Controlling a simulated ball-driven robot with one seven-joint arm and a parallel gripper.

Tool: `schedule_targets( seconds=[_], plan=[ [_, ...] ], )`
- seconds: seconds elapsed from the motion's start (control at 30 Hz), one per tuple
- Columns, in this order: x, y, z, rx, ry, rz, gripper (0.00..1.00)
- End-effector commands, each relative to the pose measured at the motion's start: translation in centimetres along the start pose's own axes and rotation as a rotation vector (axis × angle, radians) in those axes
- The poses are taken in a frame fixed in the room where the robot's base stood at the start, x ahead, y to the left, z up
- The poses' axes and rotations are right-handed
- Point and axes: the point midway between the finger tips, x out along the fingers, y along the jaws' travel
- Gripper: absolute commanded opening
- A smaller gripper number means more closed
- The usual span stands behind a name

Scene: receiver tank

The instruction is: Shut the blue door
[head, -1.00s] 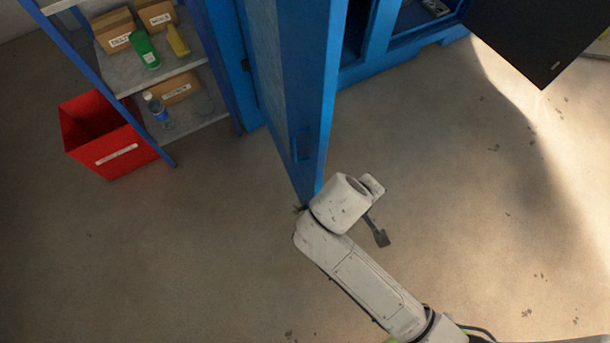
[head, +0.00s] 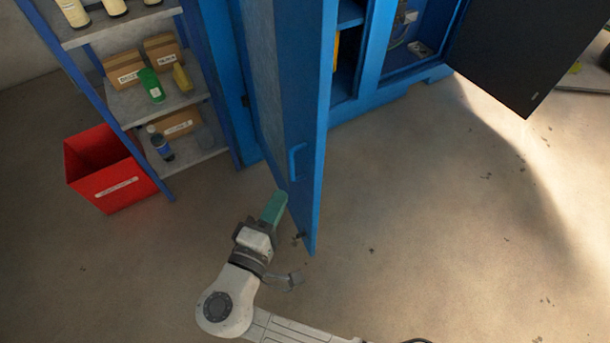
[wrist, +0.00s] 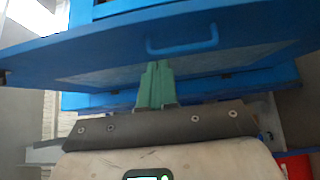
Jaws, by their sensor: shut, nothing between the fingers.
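The blue door (head: 305,110) of the blue cabinet stands open, swung out toward me, with a blue handle (head: 295,160) on its left face. In the wrist view the door (wrist: 95,52) spans the picture and its handle (wrist: 183,46) is above the fingers. My gripper (head: 274,205) is shut and empty, with green fingers, at the left side of the door's lower free edge, below the handle. The fingers also show in the wrist view (wrist: 156,82), pointing at the door. I cannot tell whether they touch it.
A blue-framed shelf with boxes (head: 124,70) and bottles stands to the left, beside a red bin (head: 105,172). A second, dark door (head: 520,50) stands open at the upper right. The floor right of the blue door is clear.

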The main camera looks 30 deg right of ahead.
Motion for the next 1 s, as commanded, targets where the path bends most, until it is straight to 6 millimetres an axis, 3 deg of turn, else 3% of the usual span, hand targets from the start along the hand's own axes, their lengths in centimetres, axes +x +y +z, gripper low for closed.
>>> schedule_targets(
  seconds=[0.27,0.4,0.6,1.0],
  plan=[
    [5.5,0.1,0.1,0.000,-0.004,0.000,0.00],
    [6.7,0.0,1.8,-0.002,-0.003,-0.002,0.00],
    [7.8,0.0,2.7,0.000,-0.001,-0.001,0.00],
    [7.9,0.0,2.9,0.000,-0.001,-0.001,0.00]
  ],
)
